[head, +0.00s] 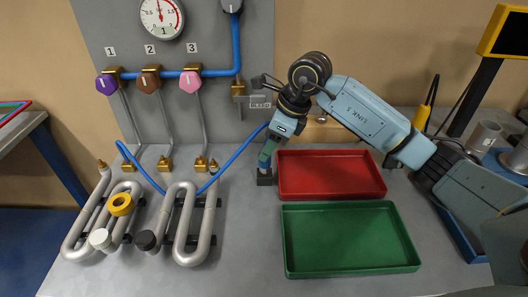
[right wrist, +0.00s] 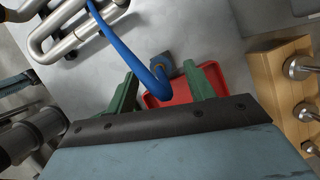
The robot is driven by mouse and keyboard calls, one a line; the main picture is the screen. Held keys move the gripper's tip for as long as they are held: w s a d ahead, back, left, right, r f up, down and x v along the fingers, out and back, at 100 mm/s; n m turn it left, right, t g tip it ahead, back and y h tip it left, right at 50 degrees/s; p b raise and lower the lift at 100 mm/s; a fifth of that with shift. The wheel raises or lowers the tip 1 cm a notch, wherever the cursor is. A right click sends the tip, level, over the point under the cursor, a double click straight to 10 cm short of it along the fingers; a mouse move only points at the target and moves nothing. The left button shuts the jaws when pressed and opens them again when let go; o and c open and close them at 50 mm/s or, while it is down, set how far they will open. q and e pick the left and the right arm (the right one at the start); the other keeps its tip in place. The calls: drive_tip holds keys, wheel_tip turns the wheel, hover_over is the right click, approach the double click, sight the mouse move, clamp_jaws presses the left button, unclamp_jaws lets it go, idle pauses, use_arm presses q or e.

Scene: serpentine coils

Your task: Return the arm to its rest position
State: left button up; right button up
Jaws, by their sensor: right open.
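My right gripper (head: 266,158) points down in the head view, just left of the red tray (head: 330,190) and above a small dark block (head: 264,178). In the right wrist view its green fingers (right wrist: 160,90) are spread apart. The blue hose (head: 232,160) rises from the coils toward this gripper. In the right wrist view the hose (right wrist: 135,55) comes down between the fingers; I cannot tell whether it touches them. The dark block with a brass ring (right wrist: 166,66) shows beyond the fingers. My right arm reaches in from the right. My left gripper is not in view.
Silver serpentine coils (head: 185,225) with a yellow ring (head: 120,204) stand at left. Valves with purple, brown and pink knobs (head: 190,81) and a gauge (head: 161,16) are on the back panel. A green tray (head: 350,238) lies in front of the red one. A monitor (head: 508,32) stands at right.

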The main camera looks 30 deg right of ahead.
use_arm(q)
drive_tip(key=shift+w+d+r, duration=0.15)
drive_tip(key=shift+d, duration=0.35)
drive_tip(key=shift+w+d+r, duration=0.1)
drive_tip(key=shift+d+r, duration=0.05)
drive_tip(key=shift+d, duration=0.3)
use_arm(e)
drive_tip(key=v, duration=0.9)
